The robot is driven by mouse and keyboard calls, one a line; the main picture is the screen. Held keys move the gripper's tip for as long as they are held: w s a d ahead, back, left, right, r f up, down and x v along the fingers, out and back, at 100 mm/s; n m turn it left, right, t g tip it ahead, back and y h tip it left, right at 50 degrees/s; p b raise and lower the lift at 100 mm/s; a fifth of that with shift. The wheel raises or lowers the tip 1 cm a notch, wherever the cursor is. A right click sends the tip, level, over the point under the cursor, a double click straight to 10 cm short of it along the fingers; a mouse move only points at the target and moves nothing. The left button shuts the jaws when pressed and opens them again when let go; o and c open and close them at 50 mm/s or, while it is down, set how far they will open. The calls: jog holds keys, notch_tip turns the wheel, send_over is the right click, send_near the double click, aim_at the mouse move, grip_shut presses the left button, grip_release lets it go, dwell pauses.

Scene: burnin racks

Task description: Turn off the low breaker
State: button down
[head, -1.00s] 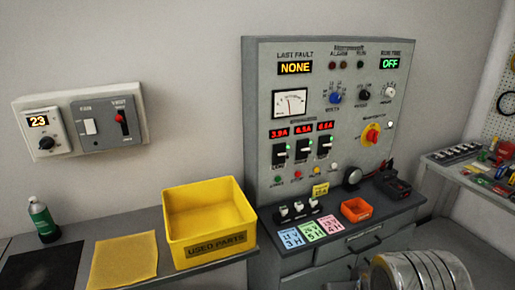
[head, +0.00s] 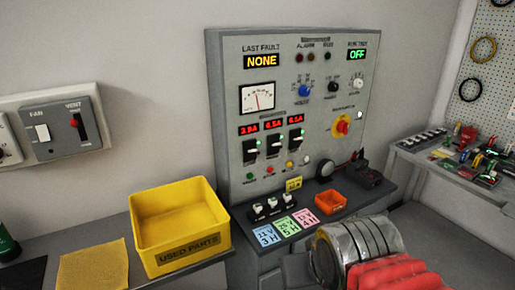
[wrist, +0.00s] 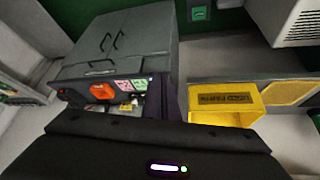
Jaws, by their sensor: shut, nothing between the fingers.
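The grey breaker panel (head: 225,110) stands against the wall in the head view. Three black breakers sit side by side under red current readouts: the left one (head: 250,151), the middle one (head: 273,146) and the right one (head: 296,140). Their small name labels are too blurred to read, so I cannot tell which is the low one. All three light levers appear raised, and the readouts above them are lit. The dark body of my gripper (wrist: 160,150) fills the bottom of the wrist view; its fingertips are hidden. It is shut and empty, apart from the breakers.
A yellow used-parts bin (head: 190,250) stands left of the panel. An orange tray (head: 331,202) and coloured cards (head: 285,227) lie on the ledge below the breakers. A red rotary knob (head: 342,126) is on the panel's right. A cluttered bench (head: 415,160) stands at right.

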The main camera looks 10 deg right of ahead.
jog(key=w+d+r+t+h, duration=0.1)
jog(key=w+d+r+t, duration=0.2)
jog(key=w, duration=0.8)
jog(key=w+d+r+t+h, duration=0.1)
jog(key=w+d+r+t, duration=0.15)
jog(key=w, duration=0.75)
jog(key=w+a+n+t+y, duration=0.2)
jog(key=w+y, duration=0.1)
jog(key=w, duration=0.4)
jog(key=w+a+n+t+y, duration=0.1)
jog(key=w+y, duration=0.3)
jog(key=w, duration=0.4)
jog(key=shift+w+a+n+t, duration=0.2)
jog(key=shift+a+n+t, duration=0.15)
jog(key=shift+a+n, duration=0.1)
jog(key=shift+w+r, duration=0.1)
jog(key=x, duration=0.9)
jog(key=shift+w+a, duration=0.25)
jog(key=shift+w, duration=0.1)
